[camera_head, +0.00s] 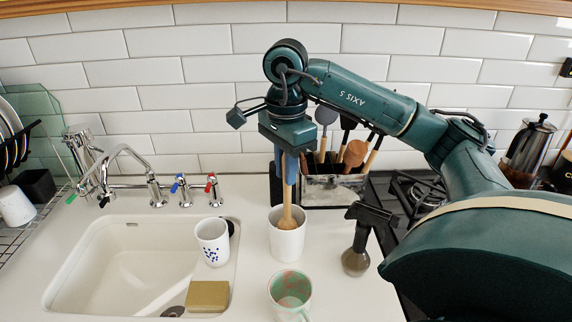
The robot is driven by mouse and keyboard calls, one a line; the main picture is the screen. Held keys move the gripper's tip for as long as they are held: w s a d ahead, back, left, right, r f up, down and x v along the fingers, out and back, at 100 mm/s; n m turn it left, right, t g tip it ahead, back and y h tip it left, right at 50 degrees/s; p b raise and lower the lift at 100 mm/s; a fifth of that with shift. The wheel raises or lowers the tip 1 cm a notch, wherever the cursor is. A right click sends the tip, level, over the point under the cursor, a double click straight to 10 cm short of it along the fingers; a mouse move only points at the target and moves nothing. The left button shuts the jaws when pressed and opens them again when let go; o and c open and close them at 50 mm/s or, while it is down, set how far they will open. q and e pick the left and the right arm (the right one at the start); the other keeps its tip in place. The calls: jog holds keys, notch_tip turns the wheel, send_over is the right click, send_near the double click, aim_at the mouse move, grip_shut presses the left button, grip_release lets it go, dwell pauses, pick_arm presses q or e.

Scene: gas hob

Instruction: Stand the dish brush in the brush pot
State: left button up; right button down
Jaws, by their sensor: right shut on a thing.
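The dish brush has a light wooden part (287,213) that hangs roughly upright under my right gripper (288,180). The gripper points straight down and is shut on the brush's upper part. The brush pot (287,243) is a plain white cylinder on the counter, directly below. The brush's lower end shows within the pot's open mouth. The near wall hides anything deeper, so I cannot tell whether it touches the bottom. My left gripper is out of view.
A white sink (80,265) lies left, with a blue-dotted cup (212,242) and a sponge (208,296) at its right edge. A green-pink mug (290,292) stands in front. A utensil holder (335,191) is behind.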

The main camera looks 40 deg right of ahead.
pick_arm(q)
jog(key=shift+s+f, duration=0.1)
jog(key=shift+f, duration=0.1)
pick_arm(e)
jog(key=shift+f, duration=0.2)
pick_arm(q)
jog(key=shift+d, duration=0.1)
pick_arm(e)
jog(key=c, duration=1.3)
grip_release()
notch_tip(320, 180, up, 12)
jog(key=p, duration=0.5)
jog(key=shift+p, duration=0.3)
jog(key=shift+r, duration=0.45)
jog(key=shift+r+p, duration=0.2)
jog(key=shift+p, duration=0.1)
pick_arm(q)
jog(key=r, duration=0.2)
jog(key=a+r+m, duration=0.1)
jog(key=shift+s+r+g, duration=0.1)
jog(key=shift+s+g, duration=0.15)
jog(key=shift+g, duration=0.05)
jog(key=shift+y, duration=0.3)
